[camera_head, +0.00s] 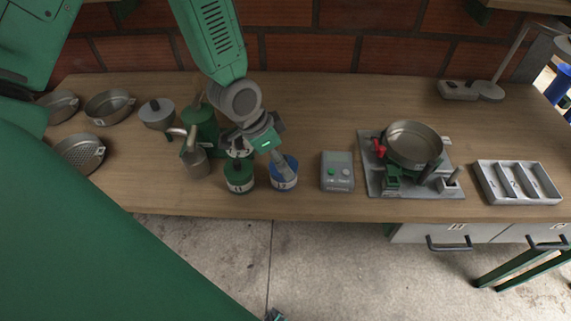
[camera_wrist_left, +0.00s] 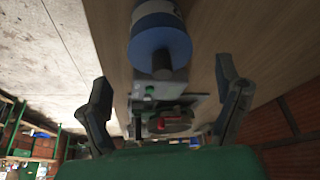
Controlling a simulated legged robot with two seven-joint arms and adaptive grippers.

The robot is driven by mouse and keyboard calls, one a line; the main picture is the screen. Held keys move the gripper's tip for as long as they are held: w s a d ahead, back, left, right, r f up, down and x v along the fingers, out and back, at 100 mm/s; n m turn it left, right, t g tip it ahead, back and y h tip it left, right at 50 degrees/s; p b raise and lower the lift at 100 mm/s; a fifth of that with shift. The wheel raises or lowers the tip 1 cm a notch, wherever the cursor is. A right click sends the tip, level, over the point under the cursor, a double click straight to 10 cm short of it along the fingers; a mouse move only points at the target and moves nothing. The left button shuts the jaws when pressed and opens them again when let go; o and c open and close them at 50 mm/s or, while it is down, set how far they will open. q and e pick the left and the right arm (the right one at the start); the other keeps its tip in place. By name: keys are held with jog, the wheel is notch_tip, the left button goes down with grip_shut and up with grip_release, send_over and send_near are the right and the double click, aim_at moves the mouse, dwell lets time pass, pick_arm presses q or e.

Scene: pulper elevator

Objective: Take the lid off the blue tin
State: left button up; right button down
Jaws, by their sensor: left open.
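The blue tin (camera_head: 284,180) stands on the wooden bench near its front edge, to the right of a green tin (camera_head: 239,180). In the left wrist view the blue tin (camera_wrist_left: 156,18) is at the top centre with its blue lid (camera_wrist_left: 158,42) on, and a dark knob (camera_wrist_left: 162,62) sticks out of the lid. My left gripper (camera_head: 262,158) is over the two tins in the head view, and its fingers partly cover the blue tin's top. In the left wrist view the gripper (camera_wrist_left: 163,80) is open and empty, its fingers spread wide to either side of the knob.
A grey button box (camera_head: 337,171) stands right of the blue tin. Further right are a scale-like device with a round pan (camera_head: 413,145) and a grey divided tray (camera_head: 518,183). A metal jug (camera_head: 194,158) and several pans are on the left. The bench behind the button box is clear.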

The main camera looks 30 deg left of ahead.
aim_at(291, 161)
pick_arm(q)
jog(key=f, duration=0.1)
jog(key=w+f, duration=0.1)
jog(key=shift+a+f, duration=0.2)
jog(key=shift+f, duration=0.2)
jog(key=shift+d+r, duration=0.1)
jog(key=shift+d, duration=0.15)
jog(key=shift+d+r, duration=0.1)
jog(key=shift+d, duration=0.3)
jog(key=c, duration=1)
jog(key=shift+a, duration=0.1)
